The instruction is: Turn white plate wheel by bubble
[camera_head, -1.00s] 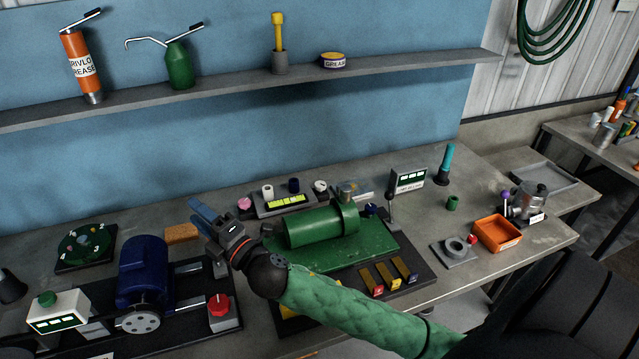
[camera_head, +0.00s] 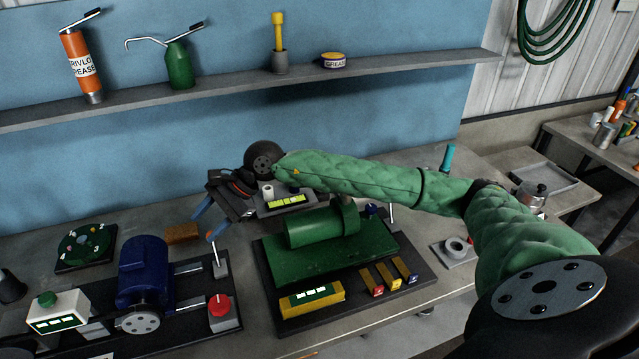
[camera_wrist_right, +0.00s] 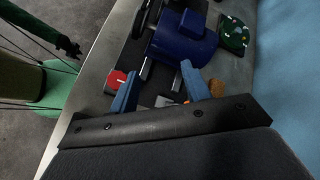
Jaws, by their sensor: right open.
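A small panel with a yellow-green bubble strip (camera_head: 288,201) lies at the back of the bench. A white upright knob (camera_head: 267,190) shows at its left end; my right arm covers the other knobs. I cannot tell which wheel bears a white plate. My right gripper (camera_head: 210,222) is open and empty, left of the panel, its blue fingers pointing down and left. In the right wrist view the spread fingers (camera_wrist_right: 160,88) have nothing between them. My left gripper does not show clearly; a dark shape on a green sleeve is at that view's upper left.
A lever with an orange ball (camera_head: 211,235) stands just below the right fingers. A blue motor (camera_head: 143,272) and red knob (camera_head: 220,305) are left. A green cylinder (camera_head: 312,228) on a green plate lies in front of the panel. A brown block (camera_head: 182,233) lies behind.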

